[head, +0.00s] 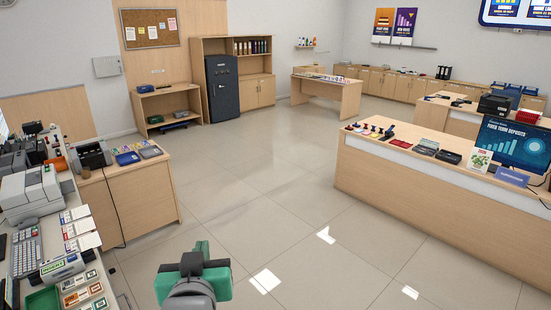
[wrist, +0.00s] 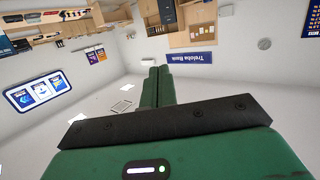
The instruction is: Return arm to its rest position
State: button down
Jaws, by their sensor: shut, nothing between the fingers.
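My gripper (head: 203,247) shows at the bottom middle of the head view, green and black at the end of my grey arm. It is raised over open floor and points away from the camera. In the wrist view the two green fingers (wrist: 158,87) lie side by side, closed together, with nothing between them. The wrist view is turned over, with ceiling and walls of the room behind the fingers. Nothing touches the gripper.
A teller counter (head: 142,200) with a printer, keyboard and cards is at the left. A long wooden counter (head: 400,175) with stamps and a screen (head: 515,146) is at the right. A dark safe (head: 223,85) stands at the back. The tiled floor (head: 270,205) between is clear.

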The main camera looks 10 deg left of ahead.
jog(key=s+d+r+m+t+h+p, duration=0.1)
jog(key=s+d+r+t, duration=0.2)
jog(key=s+d+r, duration=0.5)
jog(key=s+d+r+m+t+h+p, duration=0.1)
jog(key=s+d+r+t+h, duration=0.25)
jog(key=r, duration=0.65)
jog(key=s+d+r+m+t+y+p, duration=0.1)
jog(key=s+d+r+t, duration=0.2)
jog(key=s+d+r, duration=0.5)
notch_tip(320, 180, up, 12)
jog(key=a+p, duration=0.1)
jog(key=p, duration=0.9)
jog(key=shift+w+a+f+p, duration=0.2)
jog(key=shift+w+a+p, duration=0.05)
jog(key=shift+w+p, duration=0.1)
jog(key=shift+s, duration=0.1)
